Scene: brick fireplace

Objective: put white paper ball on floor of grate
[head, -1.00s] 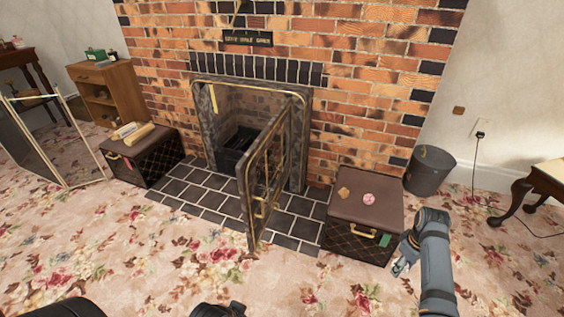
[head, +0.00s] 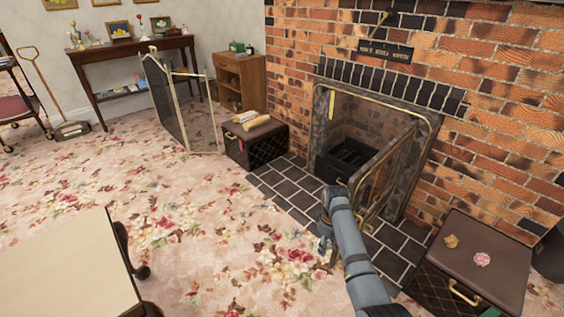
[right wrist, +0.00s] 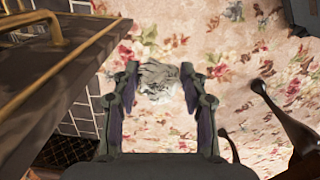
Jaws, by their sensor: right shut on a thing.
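My right gripper (head: 326,244) is over the carpet and hearth edge, in front of the open fire door. In the right wrist view the white paper ball (right wrist: 158,78) looks grey-white and crumpled, held between the two fingers of the gripper (right wrist: 158,92). The ball is not clear in the head view. The grate (head: 348,156) is a dark box inside the brick fireplace, partly behind the door (head: 384,178). The door stands swung out on the right side of the opening; its brass-railed edge (right wrist: 62,62) fills the left of the wrist view. My left gripper is not seen.
A dark box (head: 470,272) at right carries a tan ball (head: 451,241) and a pink ball (head: 482,259). Another box (head: 257,145) at left carries rolled papers (head: 246,121). A folding screen (head: 182,105) stands farther left. A pale table (head: 70,268) is near front left. Carpet between is clear.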

